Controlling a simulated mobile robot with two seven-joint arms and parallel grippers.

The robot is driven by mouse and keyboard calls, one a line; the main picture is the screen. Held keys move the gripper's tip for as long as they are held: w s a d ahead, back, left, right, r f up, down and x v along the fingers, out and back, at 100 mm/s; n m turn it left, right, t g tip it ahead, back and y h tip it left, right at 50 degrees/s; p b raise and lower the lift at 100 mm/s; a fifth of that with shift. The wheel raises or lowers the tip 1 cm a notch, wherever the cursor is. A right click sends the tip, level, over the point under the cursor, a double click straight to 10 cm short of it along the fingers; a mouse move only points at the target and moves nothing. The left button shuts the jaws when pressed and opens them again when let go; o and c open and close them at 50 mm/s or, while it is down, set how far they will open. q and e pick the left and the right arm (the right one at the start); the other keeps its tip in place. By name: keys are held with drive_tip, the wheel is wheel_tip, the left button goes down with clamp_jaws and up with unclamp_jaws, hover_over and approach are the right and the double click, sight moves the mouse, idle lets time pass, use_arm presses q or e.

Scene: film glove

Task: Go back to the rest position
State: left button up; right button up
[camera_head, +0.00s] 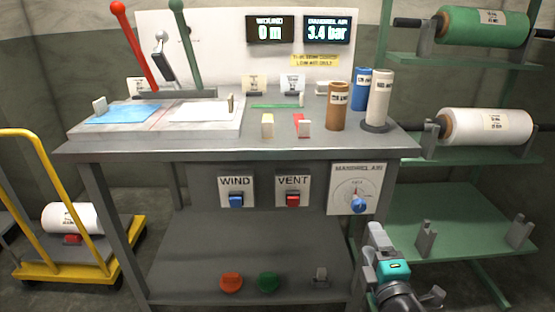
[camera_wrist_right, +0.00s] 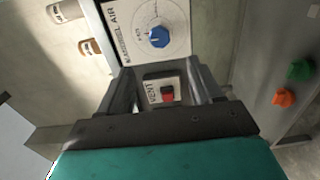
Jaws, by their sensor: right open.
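My right gripper (camera_head: 374,240) is in front of the workbench at its lower right, below the MANDREL AIR dial (camera_head: 359,205). In the right wrist view its two fingers (camera_wrist_right: 165,88) stand apart with nothing held between them. The blue dial (camera_wrist_right: 158,37) shows just beyond the fingers, and the red VENT button (camera_wrist_right: 167,94) shows through the gap between them. In the head view the VENT button (camera_head: 293,200) and the blue WIND button (camera_head: 236,201) are on the bench front. My left gripper is not in view.
The bench top (camera_head: 200,147) holds a blue film sheet (camera_head: 120,112), brown (camera_head: 338,105), blue and white cores. A green rack (camera_head: 440,215) with film rolls stands right. A yellow cart (camera_head: 65,270) stands left. Orange (camera_head: 231,282) and green (camera_head: 268,282) knobs sit low on the bench.

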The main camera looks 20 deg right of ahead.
drive_tip(key=s+a+f+m+g+y, duration=0.6)
drive_tip(key=s+a+f+m, duration=0.55)
drive_tip(key=a, duration=0.35)
use_arm(q)
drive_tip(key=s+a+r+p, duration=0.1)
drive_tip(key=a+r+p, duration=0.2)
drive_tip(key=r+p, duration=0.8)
drive_tip(key=p, duration=0.5)
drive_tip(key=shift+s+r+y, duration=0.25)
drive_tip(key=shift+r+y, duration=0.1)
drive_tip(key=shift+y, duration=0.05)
use_arm(e)
wheel_tip(320, 180, up, 11)
drive_tip(key=s+d+m, duration=0.1)
drive_tip(key=s, duration=0.1)
drive_tip(key=shift+f+g, duration=0.2)
drive_tip(key=shift+g, duration=0.2)
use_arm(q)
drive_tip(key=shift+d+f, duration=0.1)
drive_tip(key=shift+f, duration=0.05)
